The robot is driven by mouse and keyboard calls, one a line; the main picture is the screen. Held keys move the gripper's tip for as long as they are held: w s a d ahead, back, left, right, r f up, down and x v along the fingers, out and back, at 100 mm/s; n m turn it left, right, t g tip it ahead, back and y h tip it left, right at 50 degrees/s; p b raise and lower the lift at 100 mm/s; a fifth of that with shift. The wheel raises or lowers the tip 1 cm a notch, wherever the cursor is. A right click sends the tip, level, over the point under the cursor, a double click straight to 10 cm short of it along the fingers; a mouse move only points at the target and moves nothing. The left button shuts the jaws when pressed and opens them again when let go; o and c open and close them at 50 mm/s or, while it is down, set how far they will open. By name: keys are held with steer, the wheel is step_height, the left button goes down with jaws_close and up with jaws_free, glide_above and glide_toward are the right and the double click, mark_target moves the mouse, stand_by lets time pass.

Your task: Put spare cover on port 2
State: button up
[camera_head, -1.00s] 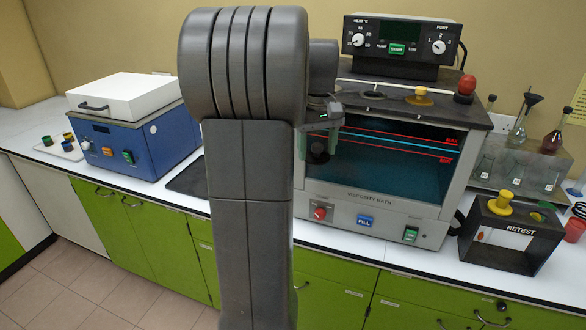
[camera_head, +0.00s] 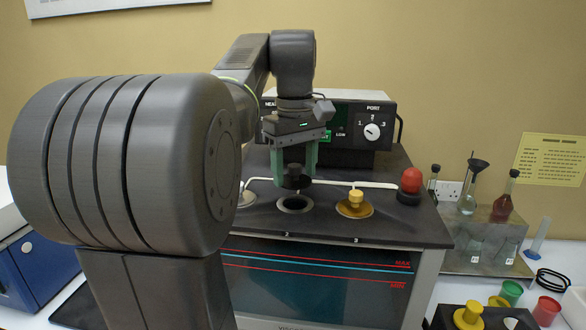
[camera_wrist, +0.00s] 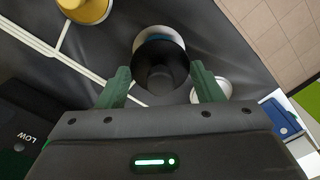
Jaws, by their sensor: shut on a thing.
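My gripper (camera_head: 294,176) is shut on a small black knobbed cover (camera_head: 294,180), which also shows between the green fingers in the wrist view (camera_wrist: 161,72). The cover hangs upright just above the open round hole of port 2 (camera_head: 293,206) on the bath's dark top, with a visible gap in the head view. In the wrist view, the cover hides most of the port, and part of the port's pale rim (camera_wrist: 160,36) shows past it.
A yellow cover (camera_head: 355,204) sits in port 3 to the right. A pale cover or ring (camera_head: 246,198) is at the left port, partly hidden by my arm. A red knob (camera_head: 411,182) stands at the right edge. The control box (camera_head: 350,116) stands behind.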

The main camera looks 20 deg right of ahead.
mark_target(295, 181)
steer(key=shift+w+d+f, duration=0.1)
steer(key=shift+w+d, duration=0.05)
steer(key=shift+w, duration=0.05)
steer(key=shift+s+f, duration=0.15)
steer(key=shift+f, duration=1.7)
steer(key=shift+f, duration=0.4)
steer(key=o, duration=1.1)
steer(key=shift+r, duration=0.1)
